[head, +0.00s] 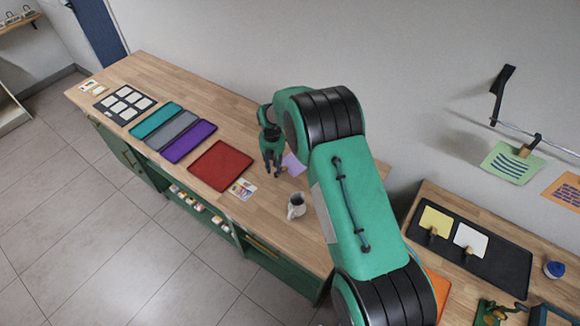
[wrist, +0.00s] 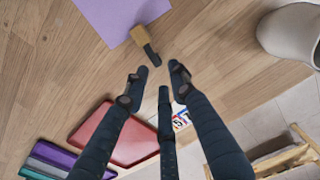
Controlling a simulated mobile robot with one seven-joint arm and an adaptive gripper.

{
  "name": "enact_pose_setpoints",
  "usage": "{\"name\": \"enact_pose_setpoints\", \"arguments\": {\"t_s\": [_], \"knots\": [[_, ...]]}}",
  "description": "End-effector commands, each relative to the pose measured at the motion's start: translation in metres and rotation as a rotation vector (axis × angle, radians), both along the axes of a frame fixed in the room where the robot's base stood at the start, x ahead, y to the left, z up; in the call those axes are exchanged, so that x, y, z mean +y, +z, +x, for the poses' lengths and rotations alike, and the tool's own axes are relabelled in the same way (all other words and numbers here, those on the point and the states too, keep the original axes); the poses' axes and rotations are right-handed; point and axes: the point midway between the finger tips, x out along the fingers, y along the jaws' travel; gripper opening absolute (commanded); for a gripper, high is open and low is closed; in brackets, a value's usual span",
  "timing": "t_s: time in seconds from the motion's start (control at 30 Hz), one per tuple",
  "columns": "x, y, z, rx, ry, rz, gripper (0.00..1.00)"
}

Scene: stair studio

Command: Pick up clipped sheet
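The clipped sheet is a lavender sheet (wrist: 112,14) lying on the wooden bench, with a tan and black clip (wrist: 145,42) on its edge in the wrist view. In the head view the sheet (head: 293,165) shows partly, just right of my gripper (head: 273,172); my arm hides some of it. In the wrist view my gripper (wrist: 160,76) has its dark fingers spread apart with nothing between them. The fingertips appear close to the clip, which lies just beyond them, apart from them in the picture.
A red tray (head: 221,166), a small printed card (head: 242,189) and a grey mug (head: 296,205) are nearby on the bench. Purple, grey and teal trays (head: 155,121) lie farther left. Clipped yellow (head: 436,221) and white (head: 470,238) sheets lie on a black tray at right.

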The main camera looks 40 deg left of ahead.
Motion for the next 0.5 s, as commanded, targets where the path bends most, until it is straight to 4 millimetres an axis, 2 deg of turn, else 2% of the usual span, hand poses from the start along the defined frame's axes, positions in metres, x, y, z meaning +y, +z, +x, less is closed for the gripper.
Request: {"name": "enact_pose_setpoints", "arguments": {"t_s": [0.5], "knots": [[0.0000,-0.0057,0.0005,0.000,0.000,-0.001,0.26]]}}
